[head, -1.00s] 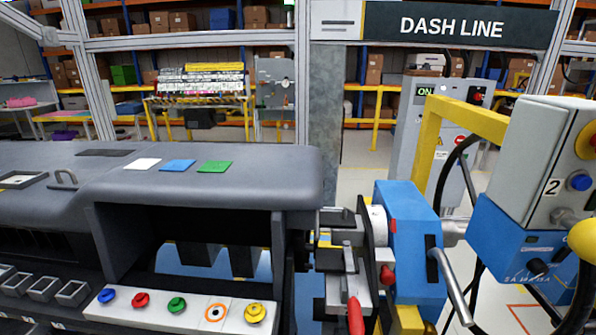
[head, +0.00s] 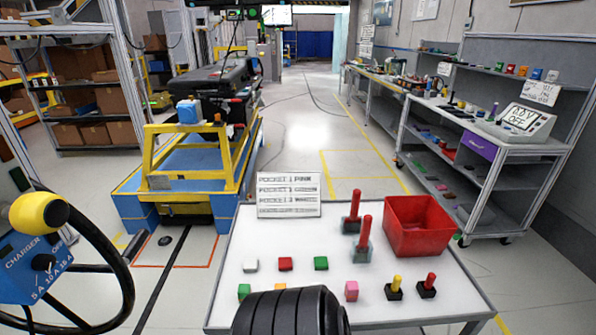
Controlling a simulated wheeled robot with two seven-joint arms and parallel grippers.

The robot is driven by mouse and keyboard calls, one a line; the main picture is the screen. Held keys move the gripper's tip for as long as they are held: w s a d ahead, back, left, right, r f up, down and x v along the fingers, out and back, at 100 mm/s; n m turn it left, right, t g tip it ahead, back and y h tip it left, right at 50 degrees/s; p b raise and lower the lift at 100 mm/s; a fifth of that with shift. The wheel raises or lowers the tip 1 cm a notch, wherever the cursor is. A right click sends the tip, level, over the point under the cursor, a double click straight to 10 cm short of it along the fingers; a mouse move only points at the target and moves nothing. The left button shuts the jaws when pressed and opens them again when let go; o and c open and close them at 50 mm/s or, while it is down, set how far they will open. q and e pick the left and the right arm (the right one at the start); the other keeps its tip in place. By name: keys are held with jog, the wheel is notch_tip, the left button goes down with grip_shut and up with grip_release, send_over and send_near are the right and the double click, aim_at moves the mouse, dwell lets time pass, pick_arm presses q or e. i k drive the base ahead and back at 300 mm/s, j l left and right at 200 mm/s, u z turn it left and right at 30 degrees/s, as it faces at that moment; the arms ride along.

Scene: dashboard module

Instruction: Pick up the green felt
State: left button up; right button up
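The flat green felt square is not in view now. The dark grey dashboard top that carried it is also out of the picture. Neither of my grippers shows in the head view. A dark ribbed rounded shape at the bottom centre hides part of the near table edge; I cannot tell what it is.
A white table (head: 225,290) stands close in front, with small coloured blocks, including a green block (head: 321,263), red-handled pieces and a red bin (head: 418,226). A yellow-framed blue cart (head: 130,200) is at left, grey shelving (head: 480,190) at right. Open floor (head: 340,150) lies between.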

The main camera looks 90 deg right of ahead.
aim_at(322, 263)
jog(key=l+z, duration=0.15)
jog(key=z, duration=2.65)
jog(key=l, duration=0.1)
